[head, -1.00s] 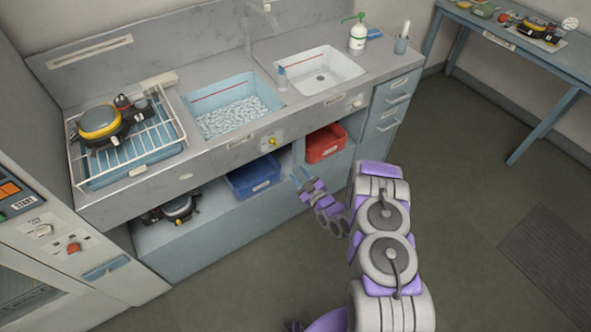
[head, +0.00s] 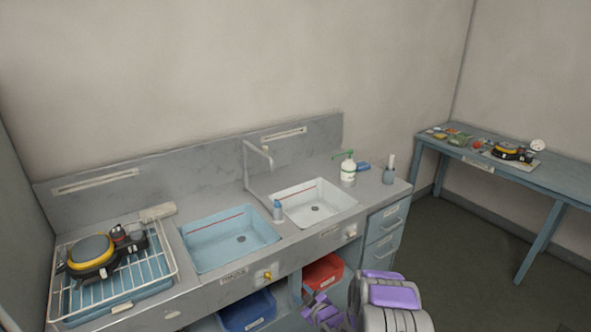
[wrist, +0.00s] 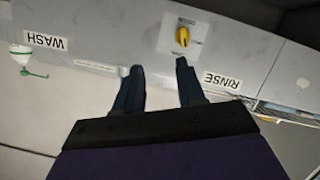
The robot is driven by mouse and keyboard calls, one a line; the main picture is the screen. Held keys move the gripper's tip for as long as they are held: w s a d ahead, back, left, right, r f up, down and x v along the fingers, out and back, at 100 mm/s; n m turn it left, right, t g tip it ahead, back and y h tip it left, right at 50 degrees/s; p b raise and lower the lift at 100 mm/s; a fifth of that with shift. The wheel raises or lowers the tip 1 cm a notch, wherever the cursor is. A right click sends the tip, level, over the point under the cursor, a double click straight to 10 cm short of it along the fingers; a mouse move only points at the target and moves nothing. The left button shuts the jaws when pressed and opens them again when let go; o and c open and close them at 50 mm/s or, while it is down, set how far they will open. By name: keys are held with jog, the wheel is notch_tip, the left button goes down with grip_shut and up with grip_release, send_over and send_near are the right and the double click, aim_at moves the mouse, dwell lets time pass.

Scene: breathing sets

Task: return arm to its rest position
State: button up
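My gripper (head: 312,300) is low in front of the sink counter in the head view, partly cut off by the bottom edge. In the wrist view its two dark fingers (wrist: 158,75) are spread apart with nothing between them. A yellow knob (wrist: 182,36) on the counter front shows beyond the fingertips, apart from them. The same knob (head: 267,276) is below the blue basin in the head view. My arm folds at the bottom right of the head view; its lower part is out of frame.
The blue basin (head: 190,239) looks empty, its drain visible. A white basin (head: 345,191) is beside it. A breathing set (head: 92,254) lies on a wire rack (head: 62,300). Blue (head: 233,315) and red (head: 318,274) bins sit under the counter. A blue table (head: 560,178) stands right.

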jog(key=s+d+r+m+g+h, duration=0.1)
jog(key=d+r+h, duration=0.15)
jog(key=r, duration=0.25)
jog(key=s+d+r+m+g+h, duration=0.2)
jog(key=d+r, duration=0.2)
jog(key=r, duration=0.2)
jog(key=s+d+r+m+g+h, duration=0.2)
jog(key=s+d+r+g, duration=0.15)
jog(key=s+r, duration=0.55)
jog(key=s+r+m+g, duration=0.2)
jog(key=s+r, duration=0.1)
jog(key=s, duration=1)
jog(key=s+d+r+m+g, duration=0.1)
jog(key=s+r+m+g, duration=0.1)
jog(key=s, duration=1.2)
jog(key=s+r+m+g, duration=0.2)
jog(key=s+r+g, duration=0.2)
jog(key=s, duration=0.9)
notch_tip(320, 180, up, 2)
jog(key=shift+s+d+r+h, duration=0.15)
jog(key=shift+s+d+h, duration=0.15)
jog(key=shift+h, duration=0.05)
